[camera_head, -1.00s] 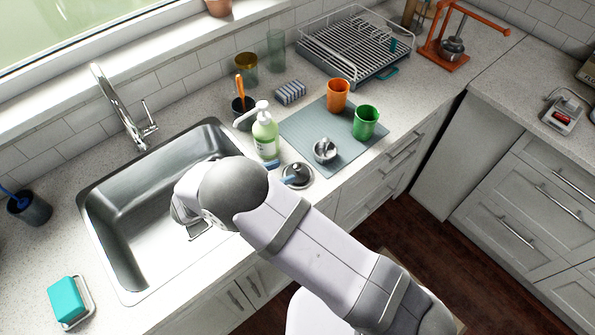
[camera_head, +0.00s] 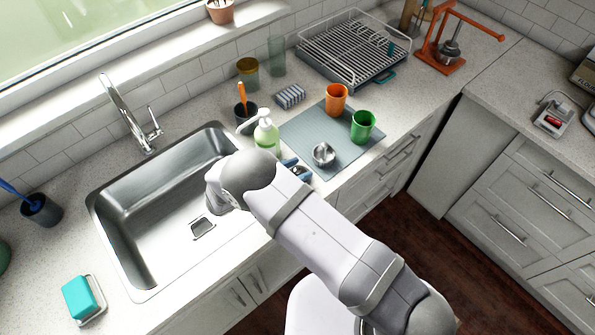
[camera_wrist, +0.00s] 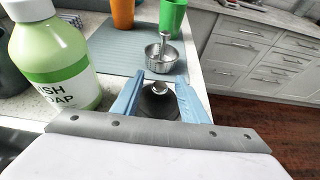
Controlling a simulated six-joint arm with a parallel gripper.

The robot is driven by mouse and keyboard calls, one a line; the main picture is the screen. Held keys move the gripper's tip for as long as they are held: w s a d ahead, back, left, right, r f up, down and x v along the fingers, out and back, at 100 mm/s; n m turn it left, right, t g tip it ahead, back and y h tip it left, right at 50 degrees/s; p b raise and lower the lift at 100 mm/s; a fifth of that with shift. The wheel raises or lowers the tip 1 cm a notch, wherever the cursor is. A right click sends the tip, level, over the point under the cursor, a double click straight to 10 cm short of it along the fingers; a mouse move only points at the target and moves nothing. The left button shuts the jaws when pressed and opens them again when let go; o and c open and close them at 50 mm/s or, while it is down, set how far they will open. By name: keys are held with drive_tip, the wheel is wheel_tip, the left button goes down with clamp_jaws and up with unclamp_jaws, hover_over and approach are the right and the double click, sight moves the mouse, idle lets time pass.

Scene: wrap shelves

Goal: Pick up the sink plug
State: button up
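The sink plug (camera_wrist: 158,103) is a dark round disc with a metal knob on top. It sits on the counter right of the sink. In the wrist view it shows between the blue fingers of my gripper (camera_wrist: 160,82), which stand apart on either side of it. I cannot tell whether either finger touches it. In the head view my gripper (camera_head: 297,170) is low beside the sink's right edge, and my arm and fingers hide most of the plug.
A green soap bottle (camera_wrist: 50,60) stands close left of my gripper. A metal strainer basket (camera_head: 323,154), an orange cup (camera_head: 336,98) and a green cup (camera_head: 362,126) stand on a grey mat (camera_head: 300,127) just beyond. The sink (camera_head: 150,225) lies left; the counter's front edge is near.

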sight(298, 170)
drive_tip(key=shift+w+d+f, duration=0.1)
drive_tip(key=shift+w+d, duration=0.05)
drive_tip(key=shift+c, duration=0.6)
clamp_jaws()
drive_tip(key=shift+r+b, duration=2)
drive_tip(key=shift+r, duration=3)
